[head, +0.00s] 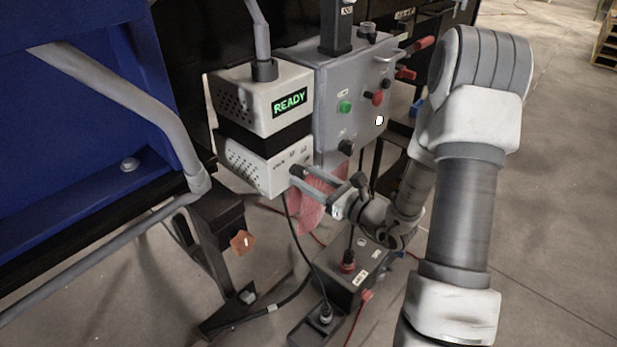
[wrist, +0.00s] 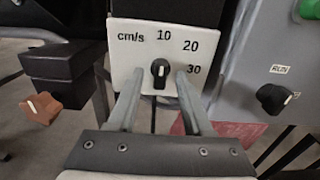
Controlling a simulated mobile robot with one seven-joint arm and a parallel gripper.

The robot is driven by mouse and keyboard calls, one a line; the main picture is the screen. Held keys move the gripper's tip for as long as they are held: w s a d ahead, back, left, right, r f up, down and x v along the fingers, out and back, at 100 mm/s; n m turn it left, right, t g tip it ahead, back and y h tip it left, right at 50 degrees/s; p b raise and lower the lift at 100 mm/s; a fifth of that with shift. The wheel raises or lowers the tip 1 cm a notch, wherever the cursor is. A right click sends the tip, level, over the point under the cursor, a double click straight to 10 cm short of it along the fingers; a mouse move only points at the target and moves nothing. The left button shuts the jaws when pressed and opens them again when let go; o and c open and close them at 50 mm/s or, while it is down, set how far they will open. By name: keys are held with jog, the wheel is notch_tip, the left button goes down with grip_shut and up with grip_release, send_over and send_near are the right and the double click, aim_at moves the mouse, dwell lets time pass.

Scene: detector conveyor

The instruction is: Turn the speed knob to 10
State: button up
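The speed knob (wrist: 160,74) is a small black knob on a white panel (wrist: 125,62) marked cm/s, 10, 20 and 30. Its white pointer line points nearly straight up, toward the 10. In the wrist view my gripper (wrist: 160,76) has its two fingers either side of the knob, with a visible gap on each side. The fingers look open and hold nothing. In the head view my gripper (head: 296,178) reaches the lower white box (head: 262,168); the knob is hidden there.
An upper white box (head: 262,97) has a green READY display (head: 290,102). The grey control box (head: 335,110) beside it carries a green button (head: 344,106), a red knob (head: 377,98) and black knobs. A black RUN knob (wrist: 273,98) is right of my gripper. A cable hangs below.

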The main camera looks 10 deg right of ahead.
jog(key=shift+r, duration=0.1)
jog(key=p+v, duration=0.3)
jog(key=v, duration=1.4)
jog(key=shift+s, duration=0.2)
jog(key=shift+d, duration=0.1)
